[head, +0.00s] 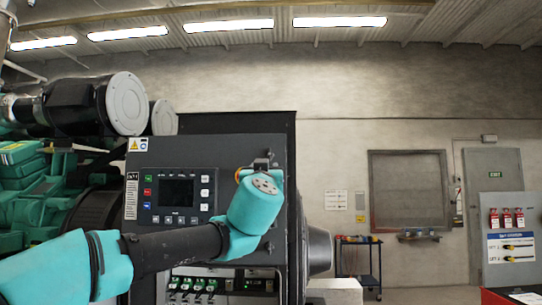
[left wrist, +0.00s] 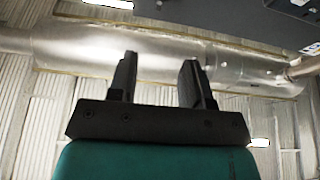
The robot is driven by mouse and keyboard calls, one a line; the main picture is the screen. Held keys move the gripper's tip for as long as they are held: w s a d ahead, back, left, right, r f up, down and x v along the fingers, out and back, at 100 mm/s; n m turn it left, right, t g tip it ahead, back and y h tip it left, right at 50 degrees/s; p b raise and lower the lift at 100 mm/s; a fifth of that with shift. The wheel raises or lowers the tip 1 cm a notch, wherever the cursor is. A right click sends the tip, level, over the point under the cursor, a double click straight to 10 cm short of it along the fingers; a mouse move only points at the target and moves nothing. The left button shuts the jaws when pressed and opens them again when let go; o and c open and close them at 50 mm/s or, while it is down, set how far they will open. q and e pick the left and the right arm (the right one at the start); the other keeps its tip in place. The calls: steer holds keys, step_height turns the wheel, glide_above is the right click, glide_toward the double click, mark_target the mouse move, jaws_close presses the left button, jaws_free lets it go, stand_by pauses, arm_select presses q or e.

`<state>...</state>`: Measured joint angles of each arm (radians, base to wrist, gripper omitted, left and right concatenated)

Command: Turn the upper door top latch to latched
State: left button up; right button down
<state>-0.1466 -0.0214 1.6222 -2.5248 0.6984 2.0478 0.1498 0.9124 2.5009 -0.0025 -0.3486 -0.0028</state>
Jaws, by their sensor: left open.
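The upper door (head: 215,153) is the dark panel of the control cabinet, with a screen and buttons, and it looks closed in the head view. I cannot make out its top latch; my left wrist covers part of the door's right side. My left gripper (head: 262,162) shows as a small dark shape above the teal wrist, in front of the door's upper right. In the left wrist view the left gripper (left wrist: 160,80) has its two fingers apart with nothing between them. My right gripper is in neither view.
A green generator engine (head: 28,175) with a round grey filter (head: 127,104) stands left of the cabinet. Below the door is a row of green-handled switches (head: 195,285). A blue cart (head: 358,260) stands farther back. A metal duct (left wrist: 90,55) runs overhead in the left wrist view.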

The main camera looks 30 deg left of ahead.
mark_target(269, 153)
arm_select(q)
steer(key=x, duration=1.7)
steer(key=shift+w+f, duration=0.15)
steer(key=shift+f, duration=0.05)
steer(key=shift+c, duration=0.2)
steer(key=c, duration=0.8)
